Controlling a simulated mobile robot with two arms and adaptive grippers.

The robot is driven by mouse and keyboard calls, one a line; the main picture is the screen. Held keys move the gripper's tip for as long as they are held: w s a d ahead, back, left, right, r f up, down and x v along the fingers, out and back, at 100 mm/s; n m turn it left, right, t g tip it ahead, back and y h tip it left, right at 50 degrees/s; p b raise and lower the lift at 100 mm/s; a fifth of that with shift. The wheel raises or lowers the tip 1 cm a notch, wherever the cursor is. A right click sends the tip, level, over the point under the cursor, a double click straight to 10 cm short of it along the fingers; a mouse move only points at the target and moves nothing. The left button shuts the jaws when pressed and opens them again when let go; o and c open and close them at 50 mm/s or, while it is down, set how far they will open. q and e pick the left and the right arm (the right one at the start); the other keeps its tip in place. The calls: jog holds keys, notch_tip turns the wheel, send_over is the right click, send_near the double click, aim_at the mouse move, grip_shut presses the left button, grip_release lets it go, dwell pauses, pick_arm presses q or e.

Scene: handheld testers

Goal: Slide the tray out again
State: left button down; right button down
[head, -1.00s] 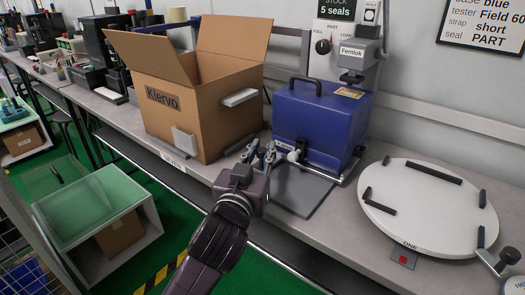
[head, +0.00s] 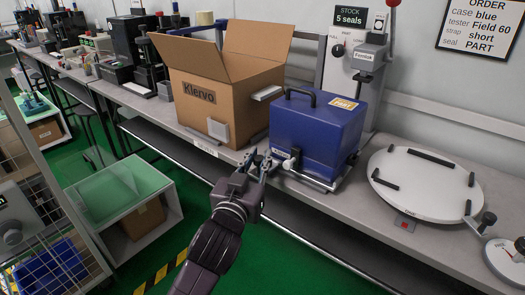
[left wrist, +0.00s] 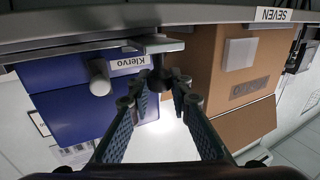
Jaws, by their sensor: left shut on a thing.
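The blue case (head: 312,140), with a black handle on top and a yellow label, sits on the grey tray (head: 322,184), at the bench's front edge. The case also shows upside down in the left wrist view (left wrist: 75,100). The Fernlok press (head: 368,58) stands behind the case, its head apart from the case. My left gripper (head: 257,162) is at the tray's front left corner, shut on a small dark handle (left wrist: 158,78) there. Its fingertips partly hide the handle. A pale round knob (left wrist: 99,78) sits beside it. My right gripper is not in view.
An open cardboard box (head: 215,95) marked Klervo stands left of the case. A white turntable (head: 425,180) with black stops lies to the right. A green-topped cabinet (head: 115,190) stands lower left. Open green floor lies in front of the bench.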

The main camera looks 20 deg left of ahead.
pick_arm(q)
jog(key=shift+s, duration=0.25)
jog(key=shift+w+f, duration=0.1)
jog(key=shift+f, duration=0.05)
jog(key=c, duration=2.2)
grip_release()
jog(key=o, duration=0.5)
jog(key=shift+a, duration=0.15)
jog(key=shift+c, duration=0.2)
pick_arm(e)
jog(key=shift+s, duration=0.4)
pick_arm(q)
jog(key=s, duration=0.8)
jog(key=shift+w, duration=0.1)
